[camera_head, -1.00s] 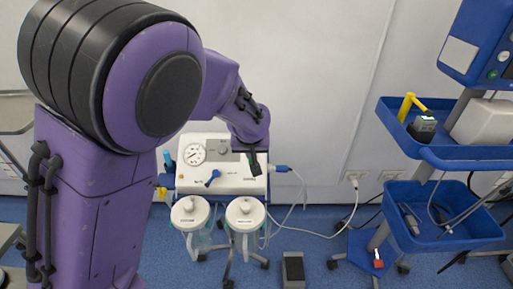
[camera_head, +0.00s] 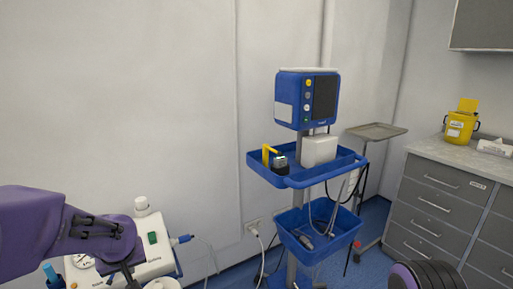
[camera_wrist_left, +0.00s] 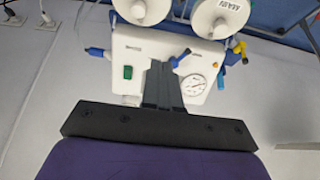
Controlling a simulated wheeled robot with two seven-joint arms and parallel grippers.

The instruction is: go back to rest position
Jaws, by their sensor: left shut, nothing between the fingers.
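My left gripper (camera_head: 130,277) is at the lower left of the head view, at the end of my purple arm. It is in front of the white suction unit (camera_head: 160,262) with its gauge and green switch. In the left wrist view the gripper's dark fingers (camera_wrist_left: 162,72) are together and hold nothing. The suction unit fills the upper middle behind them, its round gauge to the right of the fingers. I cannot tell how far the fingertips are from the unit. My right gripper is not in view; a black and purple part of mine shows at the bottom right.
A blue monitor (camera_head: 306,98) stands on a wheeled trolley with an upper blue tray (camera_head: 345,172) and a lower blue basket (camera_head: 322,247). Grey drawers (camera_head: 440,205) with a yellow bin (camera_head: 460,127) stand at the right. A metal tray stand (camera_head: 377,131) is behind.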

